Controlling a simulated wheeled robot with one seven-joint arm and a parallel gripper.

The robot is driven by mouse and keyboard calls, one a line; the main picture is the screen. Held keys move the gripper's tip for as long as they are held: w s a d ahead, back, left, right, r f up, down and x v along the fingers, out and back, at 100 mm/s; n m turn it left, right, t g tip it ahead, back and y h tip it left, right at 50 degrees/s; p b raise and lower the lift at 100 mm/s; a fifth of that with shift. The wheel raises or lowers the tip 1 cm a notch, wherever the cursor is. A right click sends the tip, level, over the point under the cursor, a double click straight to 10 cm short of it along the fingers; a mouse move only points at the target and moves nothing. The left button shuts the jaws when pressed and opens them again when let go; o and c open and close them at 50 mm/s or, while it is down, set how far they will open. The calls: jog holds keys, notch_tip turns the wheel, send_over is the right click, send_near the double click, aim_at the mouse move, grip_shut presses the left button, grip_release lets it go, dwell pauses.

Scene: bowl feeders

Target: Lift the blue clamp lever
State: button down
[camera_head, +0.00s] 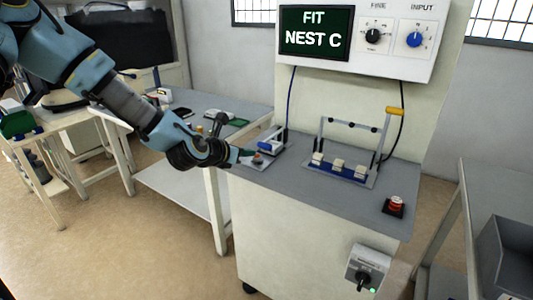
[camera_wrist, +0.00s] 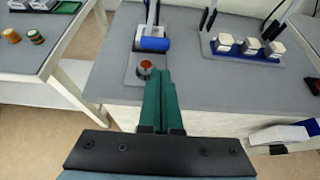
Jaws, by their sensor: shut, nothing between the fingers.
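The blue clamp lever (camera_head: 266,146) is on a small grey plate at the left side of the grey bench top. In the wrist view its blue grip (camera_wrist: 152,44) lies across in front of two metal arms, low over the plate. A small round fixture with an orange-red top (camera_wrist: 145,68) is on the near part of the same plate. My gripper (camera_head: 246,156) is at the bench's left edge, just left of the fixture. In the wrist view the teal fingers of my gripper (camera_wrist: 159,88) are together and empty. They are short of the blue grip and appear apart from it.
A red button (camera_head: 396,204) is at the right front. A side table (camera_head: 248,109) with small parts stands left. The screen (camera_head: 316,31) reads "FIT NEST C".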

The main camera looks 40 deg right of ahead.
jog(key=p+x, duration=0.2)
jog(key=x, duration=0.8)
dwell(0.4)
